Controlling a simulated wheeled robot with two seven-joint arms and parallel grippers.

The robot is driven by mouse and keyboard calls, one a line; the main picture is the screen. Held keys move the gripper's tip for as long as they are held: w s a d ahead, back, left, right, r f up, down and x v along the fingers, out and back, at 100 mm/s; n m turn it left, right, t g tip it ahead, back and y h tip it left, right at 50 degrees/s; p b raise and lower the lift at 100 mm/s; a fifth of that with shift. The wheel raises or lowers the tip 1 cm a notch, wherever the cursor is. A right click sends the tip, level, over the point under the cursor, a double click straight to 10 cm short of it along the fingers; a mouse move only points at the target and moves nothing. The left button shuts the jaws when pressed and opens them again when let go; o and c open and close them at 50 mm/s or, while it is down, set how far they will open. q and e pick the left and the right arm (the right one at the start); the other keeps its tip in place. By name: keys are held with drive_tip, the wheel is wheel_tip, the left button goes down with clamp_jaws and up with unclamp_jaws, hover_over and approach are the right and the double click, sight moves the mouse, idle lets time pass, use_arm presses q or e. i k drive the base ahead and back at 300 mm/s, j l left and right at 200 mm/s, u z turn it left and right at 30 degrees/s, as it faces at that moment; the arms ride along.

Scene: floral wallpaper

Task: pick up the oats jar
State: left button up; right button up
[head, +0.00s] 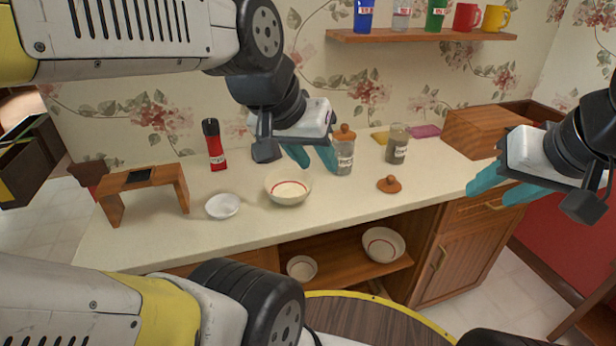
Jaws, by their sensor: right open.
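Two glass jars with labels too small to read stand at the back of the counter, so I cannot tell which one is the oats jar. One jar (345,160) has a wooden lid and is partly hidden by my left gripper. The other jar (397,146) has no lid on it, and a round wooden lid (389,185) lies in front of it. My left gripper (313,160) is just left of the lidded jar in the picture, with its teal fingers apart and nothing seen between them. My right gripper (498,192) is open and empty at the right, near the counter's end.
A bowl with a red ring (288,200), a small white bowl (222,207), a red bottle (214,150) and a small wooden stand (145,178) are on the counter (330,212). A wooden box (485,128) stands at the right. Mugs line the wall shelf (400,36).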

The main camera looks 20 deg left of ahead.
sight(399, 133)
drive_tip(key=i+l+u, duration=0.1)
drive_tip(key=u, duration=0.3)
drive_tip(key=l+u, duration=0.15)
drive_tip(key=u, duration=0.3)
drive_tip(key=l+u, duration=0.2)
drive_tip(key=u, duration=0.2)
drive_tip(key=i+l+u, duration=0.1)
drive_tip(key=u, duration=0.35)
drive_tip(key=l+u, duration=0.15)
drive_tip(key=l, duration=0.3)
drive_tip(key=k+l+u, duration=0.1)
drive_tip(key=l, duration=0.35)
drive_tip(key=k+l+u, duration=0.15)
drive_tip(key=l, duration=0.3)
drive_tip(key=l+u, duration=0.1)
drive_tip(key=l, duration=0.35)
drive_tip(key=k+l+u, duration=0.15)
drive_tip(key=l, duration=0.25)
drive_tip(key=k+l, duration=0.1)
drive_tip(key=l, duration=0.15)
drive_tip(key=k+l, duration=0.1)
drive_tip(key=l, duration=0.2)
